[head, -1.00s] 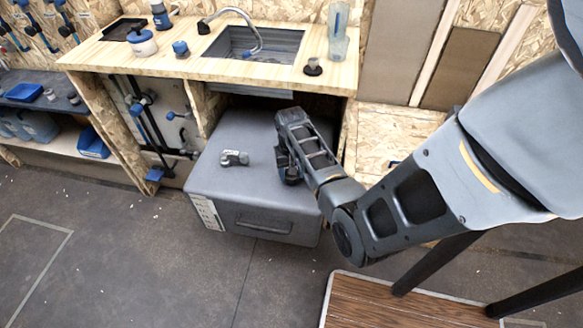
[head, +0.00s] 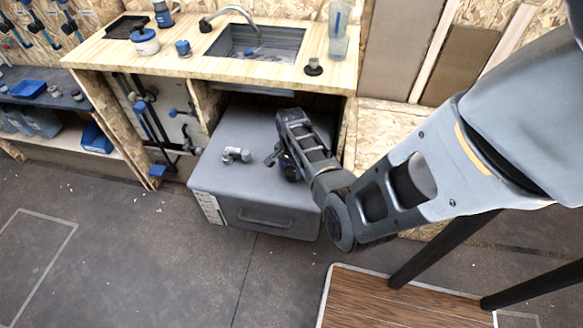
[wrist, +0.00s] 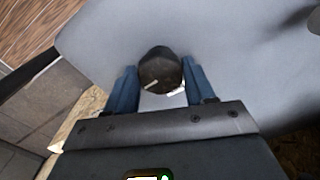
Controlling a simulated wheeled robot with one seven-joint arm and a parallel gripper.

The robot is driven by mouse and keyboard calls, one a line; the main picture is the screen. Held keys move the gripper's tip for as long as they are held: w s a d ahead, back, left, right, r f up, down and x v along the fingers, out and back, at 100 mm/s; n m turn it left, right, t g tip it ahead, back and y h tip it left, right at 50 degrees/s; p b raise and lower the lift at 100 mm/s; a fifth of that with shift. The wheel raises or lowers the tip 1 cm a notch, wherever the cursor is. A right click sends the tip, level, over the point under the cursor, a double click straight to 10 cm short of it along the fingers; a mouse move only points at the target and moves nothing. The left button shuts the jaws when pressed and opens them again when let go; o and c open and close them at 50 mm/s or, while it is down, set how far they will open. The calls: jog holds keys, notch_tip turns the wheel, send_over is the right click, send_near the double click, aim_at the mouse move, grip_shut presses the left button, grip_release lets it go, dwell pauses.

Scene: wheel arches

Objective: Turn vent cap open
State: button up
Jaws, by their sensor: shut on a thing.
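The vent cap (wrist: 160,72) is a dark round knob with a white line on its face, seen in the wrist view on a pale grey surface. A second white mark (wrist: 178,91) shows beside it. My gripper (wrist: 160,68) has its two blue fingers on either side of the cap and is shut on it. In the head view my gripper (head: 284,164) is low over the right part of the top of a grey tank (head: 225,180). There my own wrist hides the cap.
A small grey fitting (head: 236,154) stands on the tank top left of my gripper. The tank sits partly under a wooden counter (head: 130,63) with a sink (head: 285,47). The floor at left is clear.

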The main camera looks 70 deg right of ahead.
aim_at(291, 171)
jog(key=shift+m, duration=0.4)
jog(key=o, duration=1.1)
jog(key=shift+c, duration=0.2)
jog(key=shift+r, duration=0.1)
jog(key=shift+r, duration=3.85)
